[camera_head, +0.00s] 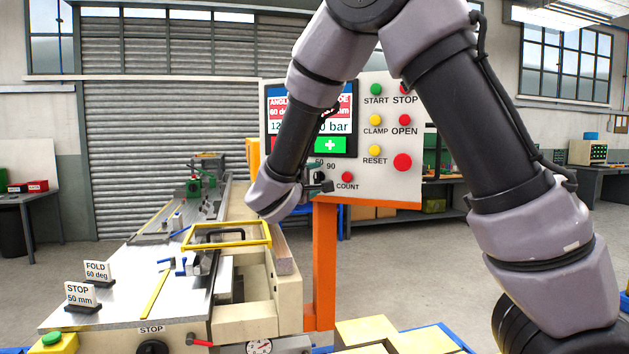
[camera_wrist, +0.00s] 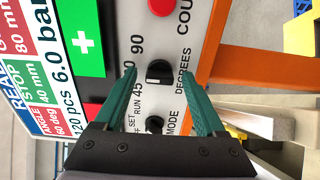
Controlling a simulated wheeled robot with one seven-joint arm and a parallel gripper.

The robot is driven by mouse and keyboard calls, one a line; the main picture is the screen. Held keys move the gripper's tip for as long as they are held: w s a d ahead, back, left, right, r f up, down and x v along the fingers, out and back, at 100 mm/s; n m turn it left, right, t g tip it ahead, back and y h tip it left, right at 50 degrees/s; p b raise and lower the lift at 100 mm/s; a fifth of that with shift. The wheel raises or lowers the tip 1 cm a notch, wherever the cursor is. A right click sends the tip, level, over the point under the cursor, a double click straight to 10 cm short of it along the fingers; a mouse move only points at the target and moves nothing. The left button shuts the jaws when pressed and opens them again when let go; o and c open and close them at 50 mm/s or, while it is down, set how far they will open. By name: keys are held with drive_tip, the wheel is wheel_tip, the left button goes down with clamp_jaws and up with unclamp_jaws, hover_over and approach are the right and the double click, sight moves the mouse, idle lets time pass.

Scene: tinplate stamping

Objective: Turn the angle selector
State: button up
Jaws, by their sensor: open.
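The angle selector (camera_wrist: 158,72) is a small black knob on the white panel, marked DEGREES, with 45 and 90 printed beside it. In the wrist view it lies between the two green fingertips of my gripper (camera_wrist: 159,78), which is open, with a gap on each side. I cannot tell if the fingers touch the panel. A light mark shows on the knob, but its exact setting is unclear. In the head view my gripper (camera_head: 318,181) is at the lower left of the control panel (camera_head: 384,186) and hides the selector. A card reading FOLD 60 deg (camera_head: 97,271) stands on the machine.
A black MODE knob (camera_wrist: 154,124) sits close by, also between the fingers. A red COUNT button (camera_wrist: 161,6) is beyond the selector. The screen (camera_head: 283,146) shows angle 60 deg. An orange post (camera_head: 324,265) carries the panel; the folding machine's table (camera_head: 120,300) is at left.

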drive_tip(key=v, duration=1.1)
drive_tip(key=shift+d, duration=0.1)
drive_tip(key=s+d+f+m+g, duration=0.2)
drive_tip(key=s+d+m+g, duration=0.3)
drive_tip(key=d, duration=0.7)
drive_tip(key=s+d+f+m+g, duration=0.15)
drive_tip(key=d+m+g, duration=0.25)
drive_tip(key=d+g, duration=0.55)
drive_tip(key=s+d+m+y, duration=0.3)
drive_tip(key=s+d+y, duration=0.2)
drive_tip(key=s, duration=0.1)
drive_tip(key=s+a+r+m+t+y, duration=0.1)
drive_tip(key=s+r+m+t+y, duration=0.3)
drive_tip(key=r+m+t, duration=0.1)
drive_tip(key=shift+a+r, duration=0.25)
drive_tip(key=shift+r, duration=0.35)
drive_tip(key=shift+s, duration=0.15)
